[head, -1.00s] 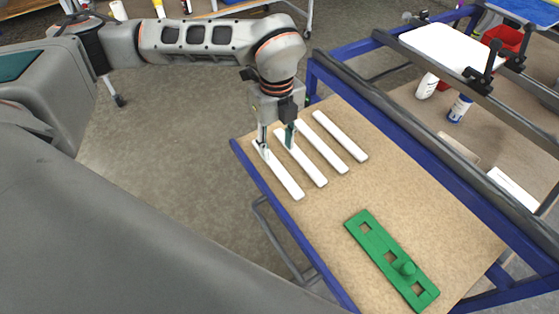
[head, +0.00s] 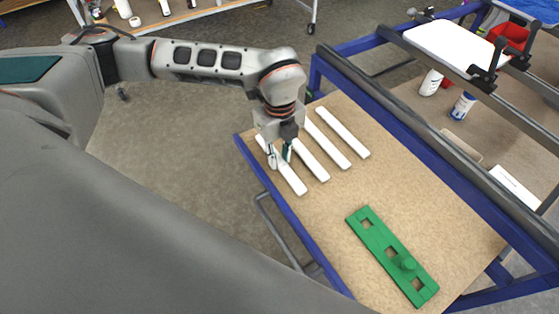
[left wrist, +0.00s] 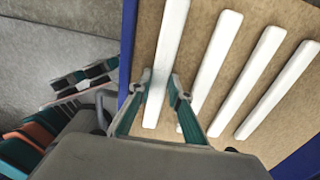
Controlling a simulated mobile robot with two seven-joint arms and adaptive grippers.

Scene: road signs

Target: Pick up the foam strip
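Several white foam strips lie side by side on the brown board. The near-left strip (head: 291,180) also shows in the left wrist view (left wrist: 166,40). My left gripper (head: 280,158) points down over the upper half of this strip. In the left wrist view its fingers (left wrist: 160,79) stand apart, one on each side of the strip; whether the tips touch it I cannot tell. The second strip (head: 312,163) lies just right of the right finger. The third (head: 327,146) and the far-right strip (head: 343,133) lie beyond. My right gripper is not in view.
A green plate (head: 384,250) with square holes and a knob lies at the board's near right. The brown board (head: 400,190) has bare room between it and the strips. A blue frame (head: 400,106) runs along its right side. Bottles (head: 462,106) stand beyond the frame.

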